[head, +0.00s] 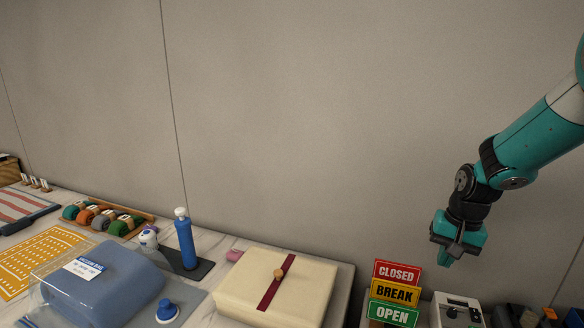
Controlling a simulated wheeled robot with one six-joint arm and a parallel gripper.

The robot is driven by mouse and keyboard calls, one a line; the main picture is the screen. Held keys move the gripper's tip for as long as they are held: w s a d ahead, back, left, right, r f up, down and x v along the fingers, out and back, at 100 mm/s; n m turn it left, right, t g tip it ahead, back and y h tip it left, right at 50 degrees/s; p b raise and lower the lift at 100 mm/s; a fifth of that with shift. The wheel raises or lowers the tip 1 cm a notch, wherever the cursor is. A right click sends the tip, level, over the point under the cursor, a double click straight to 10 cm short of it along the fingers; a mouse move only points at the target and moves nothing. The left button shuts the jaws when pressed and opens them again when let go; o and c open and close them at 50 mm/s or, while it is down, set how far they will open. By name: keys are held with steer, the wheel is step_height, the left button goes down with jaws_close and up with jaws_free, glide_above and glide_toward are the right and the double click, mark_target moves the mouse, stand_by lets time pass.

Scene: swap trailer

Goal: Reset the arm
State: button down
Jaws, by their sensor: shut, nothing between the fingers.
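My arm reaches in from the upper right of the head view. My gripper (447,256) hangs at its end, pointing downward, shut and empty. It is in the air in front of the plain wall, above and to the right of the stacked signs. It touches nothing that I can see.
Below stand CLOSED, BREAK and OPEN signs (394,292) and a white box (458,310). A cream box with a red band (318,285), a blue bottle (185,240) and a blue bag (105,290) occupy the counter to the left. The air before the wall (330,110) is clear.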

steer(key=s+a+r+n+y, duration=0.1)
steer(key=s+a+r+n, duration=0.4)
steer(key=a, duration=0.3)
steer(key=s+a+r+n+y, duration=0.1)
steer(key=s+a+r+n, duration=0.1)
steer(key=s+a+r, duration=0.5)
steer(key=s+a+r+n+y, duration=0.1)
steer(key=s+a+n, duration=0.5)
steer(key=s, duration=0.7)
steer(key=shift+a+g, duration=0.4)
steer(key=shift+a, duration=0.35)
